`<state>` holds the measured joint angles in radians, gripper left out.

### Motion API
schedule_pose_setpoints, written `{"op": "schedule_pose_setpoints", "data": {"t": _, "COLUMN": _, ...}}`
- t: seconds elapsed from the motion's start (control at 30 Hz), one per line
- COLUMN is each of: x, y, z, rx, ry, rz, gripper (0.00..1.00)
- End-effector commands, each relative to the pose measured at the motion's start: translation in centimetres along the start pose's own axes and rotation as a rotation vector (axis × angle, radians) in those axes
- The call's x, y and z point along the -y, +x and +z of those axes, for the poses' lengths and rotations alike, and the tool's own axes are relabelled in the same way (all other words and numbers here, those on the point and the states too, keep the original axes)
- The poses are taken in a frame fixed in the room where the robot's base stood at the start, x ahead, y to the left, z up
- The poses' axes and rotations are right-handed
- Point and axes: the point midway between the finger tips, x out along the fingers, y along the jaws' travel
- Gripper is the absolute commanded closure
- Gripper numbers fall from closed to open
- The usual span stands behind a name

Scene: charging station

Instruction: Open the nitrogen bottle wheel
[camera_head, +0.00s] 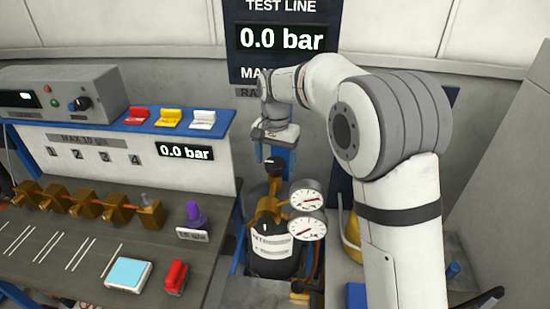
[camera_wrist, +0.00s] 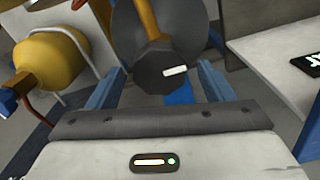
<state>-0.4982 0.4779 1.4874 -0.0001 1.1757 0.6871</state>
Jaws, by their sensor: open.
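The nitrogen bottle (camera_head: 275,262) is a dark cylinder with a white label, standing in the gap right of the bench. A brass valve (camera_head: 268,205) sits on top with two round white gauges beside it. The wheel (camera_wrist: 160,72) is a dark faceted knob with a white mark, on a brass stem; it also shows small under the gripper in the head view. My gripper (camera_head: 275,157) is open above the bottle, with its blue fingers pointing down. In the wrist view the fingers lie on either side of the wheel with gaps; contact is not visible.
The bench (camera_head: 70,228) at left carries a brass manifold (camera_head: 85,205), a purple knob (camera_head: 193,213) and a red block (camera_head: 176,277). A yellow tank (camera_wrist: 50,62) stands close to the bottle. A test-line display (camera_head: 282,38) reads 0.0 bar.

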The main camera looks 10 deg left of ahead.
Motion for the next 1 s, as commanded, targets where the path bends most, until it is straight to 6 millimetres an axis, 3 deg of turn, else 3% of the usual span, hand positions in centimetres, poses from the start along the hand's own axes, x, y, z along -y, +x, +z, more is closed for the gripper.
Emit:
{"op": "schedule_pose_setpoints", "data": {"t": 0.17, "x": 0.0, "y": -0.9, "z": -0.1, "rx": -0.002, "ry": 0.000, "rz": -0.002, "gripper": 0.25}}
{"op": "schedule_pose_setpoints", "data": {"t": 0.6, "x": 0.0, "y": -7.3, "z": -0.1, "rx": -0.002, "ry": 0.000, "rz": -0.001, "gripper": 0.25}}
{"op": "schedule_pose_setpoints", "data": {"t": 1.0, "x": -0.1, "y": -7.8, "z": 0.0, "rx": 0.000, "ry": 0.000, "rz": 0.000, "gripper": 0.25}}
